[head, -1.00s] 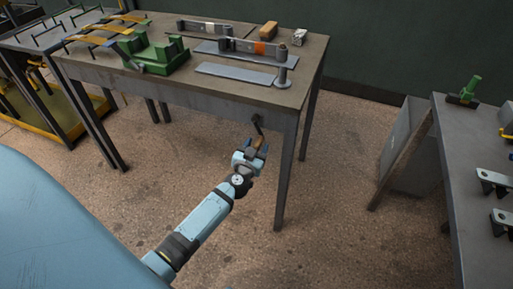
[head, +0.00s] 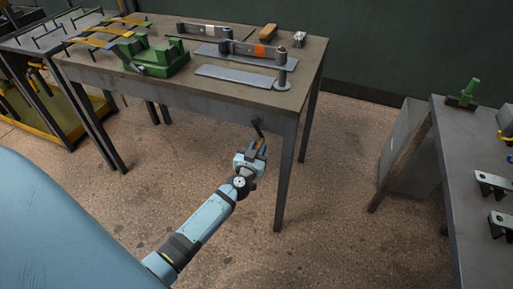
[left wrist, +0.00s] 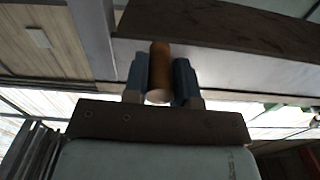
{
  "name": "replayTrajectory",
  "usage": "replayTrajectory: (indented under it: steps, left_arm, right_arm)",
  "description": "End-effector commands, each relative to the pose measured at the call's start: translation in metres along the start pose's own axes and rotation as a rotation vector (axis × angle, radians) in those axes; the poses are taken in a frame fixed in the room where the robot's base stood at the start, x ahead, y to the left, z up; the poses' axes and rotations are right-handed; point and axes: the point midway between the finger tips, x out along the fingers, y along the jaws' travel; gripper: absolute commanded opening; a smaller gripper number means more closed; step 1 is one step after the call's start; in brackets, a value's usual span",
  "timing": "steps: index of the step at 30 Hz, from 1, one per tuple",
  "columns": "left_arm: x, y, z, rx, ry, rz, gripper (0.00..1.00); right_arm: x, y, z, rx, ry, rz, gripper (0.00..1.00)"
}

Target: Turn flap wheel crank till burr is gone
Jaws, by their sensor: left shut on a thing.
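The crank hangs at the front edge of the middle table; its dark arm (head: 257,127) shows above my left gripper (head: 258,149) in the head view. In the left wrist view the crank's brown, rounded handle (left wrist: 160,70) stands between the two blue fingers of my left gripper (left wrist: 160,82), which is shut on it. I cannot make out a burr or the flap wheel for certain. My right gripper is not in view.
The worktable (head: 215,98) carries a green vise (head: 155,54), a tan block (head: 268,32) and a flat grey plate (head: 235,75). A second bench (head: 470,150) stands at the right with a green tool (head: 467,92). The floor between them is clear.

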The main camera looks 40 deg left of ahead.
Motion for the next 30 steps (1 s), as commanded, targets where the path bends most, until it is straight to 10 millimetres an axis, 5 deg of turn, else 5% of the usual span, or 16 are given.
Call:
replayTrajectory:
  steps: [30]
  left_arm:
    - [0.0,0.024,-0.053,-0.913,0.0,-0.001,0.0]
  right_arm:
    - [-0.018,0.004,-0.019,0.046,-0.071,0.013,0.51]
